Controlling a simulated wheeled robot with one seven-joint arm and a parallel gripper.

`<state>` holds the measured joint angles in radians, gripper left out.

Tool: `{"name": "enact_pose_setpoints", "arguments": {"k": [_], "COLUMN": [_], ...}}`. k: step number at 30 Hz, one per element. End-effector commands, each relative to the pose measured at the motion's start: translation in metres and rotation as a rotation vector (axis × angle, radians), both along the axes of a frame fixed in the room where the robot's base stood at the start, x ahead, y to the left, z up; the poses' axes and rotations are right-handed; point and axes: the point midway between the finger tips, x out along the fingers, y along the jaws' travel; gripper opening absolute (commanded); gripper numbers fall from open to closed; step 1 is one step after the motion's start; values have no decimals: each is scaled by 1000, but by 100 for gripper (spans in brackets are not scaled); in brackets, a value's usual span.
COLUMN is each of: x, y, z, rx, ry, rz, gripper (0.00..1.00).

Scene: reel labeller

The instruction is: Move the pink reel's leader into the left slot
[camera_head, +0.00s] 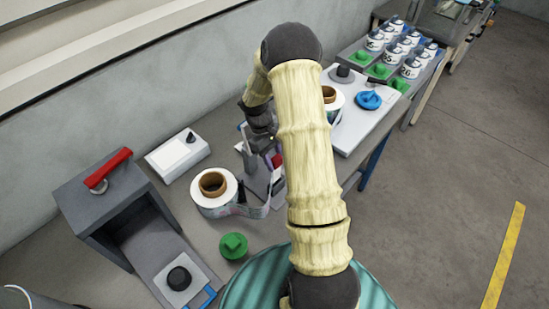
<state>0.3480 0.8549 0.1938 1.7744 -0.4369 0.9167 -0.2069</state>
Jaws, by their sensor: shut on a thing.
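A white reel (208,201) with a brown core stands on the grey bench, left of my arm. Its leader (252,211), a strip with small coloured labels, runs right from the reel and bends up toward my gripper. My gripper (271,155) points down over the grey labeller (254,178) and is shut, apparently on the leader's end. The fingertips are small, dark and partly hidden by my arm, so the grip is not clear. A red part shows beside the fingers. The slots cannot be made out. The reel's pink colour is not clear; a second reel (329,94) is partly hidden behind my arm.
A grey box with a red handle (108,170) stands at left, with a black knob (178,278) before it. A white device (178,153), a green knobbed piece (233,246) and a blue one (368,99) lie around. Trays of bottles (411,67) stand at back right.

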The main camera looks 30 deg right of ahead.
Motion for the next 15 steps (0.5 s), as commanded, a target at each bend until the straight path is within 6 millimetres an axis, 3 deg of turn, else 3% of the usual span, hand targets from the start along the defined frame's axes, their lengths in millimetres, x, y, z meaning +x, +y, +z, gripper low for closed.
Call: {"name": "enact_pose_setpoints", "arguments": {"k": [15], "x": [0], "y": [0], "z": [-18], "rx": [0], "ry": [0], "rz": [1], "gripper": [10]}}
